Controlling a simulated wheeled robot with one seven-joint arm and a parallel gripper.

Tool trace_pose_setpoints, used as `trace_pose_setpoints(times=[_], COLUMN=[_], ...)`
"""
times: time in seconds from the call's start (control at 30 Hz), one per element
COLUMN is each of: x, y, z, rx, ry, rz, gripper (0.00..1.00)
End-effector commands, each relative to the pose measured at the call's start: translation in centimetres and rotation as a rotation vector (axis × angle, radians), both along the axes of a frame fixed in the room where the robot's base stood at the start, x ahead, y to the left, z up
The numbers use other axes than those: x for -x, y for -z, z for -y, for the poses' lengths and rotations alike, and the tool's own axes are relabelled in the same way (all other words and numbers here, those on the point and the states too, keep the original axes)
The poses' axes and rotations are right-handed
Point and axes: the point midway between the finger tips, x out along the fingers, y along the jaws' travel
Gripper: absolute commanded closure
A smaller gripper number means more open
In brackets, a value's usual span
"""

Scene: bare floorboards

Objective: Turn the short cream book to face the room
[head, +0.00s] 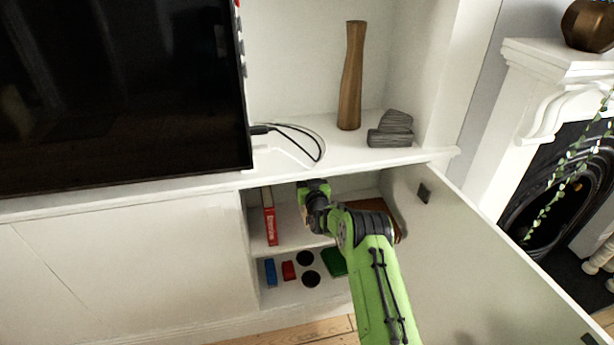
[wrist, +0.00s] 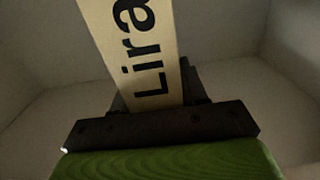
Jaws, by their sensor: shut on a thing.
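The cream book (wrist: 133,48) fills the upper middle of the wrist view. Its narrow face carries large dark letters reading "Lira", and its lower end is between the jaws. My gripper (wrist: 158,104) is shut on it. In the head view my gripper (head: 314,190) is inside the open cabinet, on the upper shelf level. There my gripper and arm hide most of the book, so I cannot tell whether it rests on the shelf.
A red book (head: 270,222) stands at the left of the upper shelf. A brown item (head: 368,206) lies at the right, partly behind my arm. Below are blue (head: 270,271), red (head: 289,270), black and green items. The open cabinet door (head: 470,265) bounds the right side.

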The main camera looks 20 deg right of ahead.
Motion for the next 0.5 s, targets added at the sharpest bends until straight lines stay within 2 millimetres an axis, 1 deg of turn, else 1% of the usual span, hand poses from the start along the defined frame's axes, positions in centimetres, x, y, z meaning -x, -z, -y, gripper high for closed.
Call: trace_pose_setpoints(times=[0.27, 0.3, 0.43, 0.47, 0.5], x=[-0.06, -0.06, -0.04, -0.03, -0.03], y=[-0.14, -0.15, -0.06, -0.03, 0.0], z=[0.0, 0.0, 0.0, 0.0, 0.0], rx=[-0.001, 0.0, 0.0, 0.0, 0.0], ry=[0.0, 0.0, 0.0, 0.0, 0.0], rz=[0.007, 0.007, 0.005, 0.004, 0.003], gripper=[1.0, 0.52, 0.32, 0.28, 0.28])
